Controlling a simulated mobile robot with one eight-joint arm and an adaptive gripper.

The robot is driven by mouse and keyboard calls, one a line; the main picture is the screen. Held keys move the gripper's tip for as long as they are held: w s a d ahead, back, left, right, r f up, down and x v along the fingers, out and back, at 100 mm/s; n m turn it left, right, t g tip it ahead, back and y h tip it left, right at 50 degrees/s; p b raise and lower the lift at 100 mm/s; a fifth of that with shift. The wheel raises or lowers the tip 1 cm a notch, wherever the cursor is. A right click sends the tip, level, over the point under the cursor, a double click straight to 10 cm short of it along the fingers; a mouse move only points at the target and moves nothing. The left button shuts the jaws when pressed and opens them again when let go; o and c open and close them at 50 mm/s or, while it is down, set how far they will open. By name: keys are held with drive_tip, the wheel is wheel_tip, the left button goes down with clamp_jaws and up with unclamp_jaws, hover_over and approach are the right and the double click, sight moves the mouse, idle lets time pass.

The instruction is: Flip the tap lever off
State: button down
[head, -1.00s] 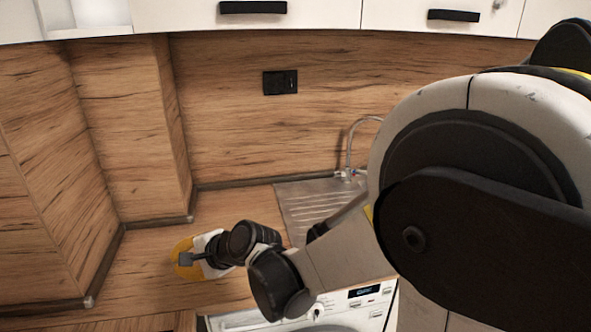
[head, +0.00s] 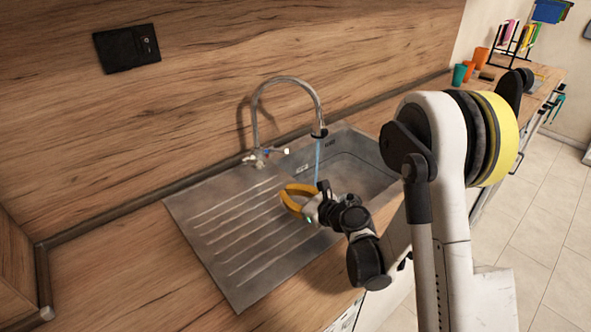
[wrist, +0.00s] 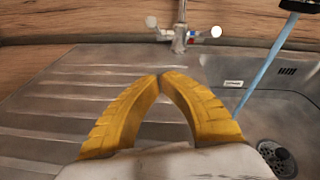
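The chrome tap (head: 258,135) stands at the back of the steel sink, its spout arching to the right. A blue stream of water (head: 318,160) runs from the spout into the basin; it also shows in the wrist view (wrist: 262,75). In the wrist view the tap base (wrist: 179,38) has a pale-ended handle on each side, the right one (wrist: 214,32) with small coloured marks. I cannot tell which is the lever. My gripper (head: 284,191) has yellow fingers, tips together (wrist: 160,76) and nothing between them. It is over the drainboard, in front of the tap and apart from it.
The ribbed drainboard (head: 235,228) lies left of the basin (head: 350,165). The wooden splashback (head: 210,85) rises close behind the tap. Cups (head: 470,68) and a rack stand far right. The counter left of the sink is clear.

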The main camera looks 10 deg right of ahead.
sight(267, 190)
drive_tip(key=shift+w+a+p, duration=0.3)
drive_tip(key=shift+a, duration=0.05)
drive_tip(key=x, duration=0.4)
drive_tip(key=b+x, duration=0.1)
drive_tip(key=x, duration=0.3)
drive_tip(key=shift+w+a+f, duration=0.1)
drive_tip(key=shift+a+f, duration=0.2)
drive_tip(key=r, duration=0.1)
drive_tip(key=w+a+r, duration=0.1)
drive_tip(key=r, duration=0.1)
drive_tip(key=shift+a+b, duration=0.2)
drive_tip(key=shift+b, duration=0.15)
drive_tip(key=shift+w+a+r, duration=0.1)
drive_tip(key=shift+a+r, duration=0.05)
drive_tip(key=shift+r, duration=0.25)
drive_tip(key=shift+r+g+p, duration=0.3)
drive_tip(key=shift+r+p, duration=0.1)
drive_tip(key=shift+p, duration=0.2)
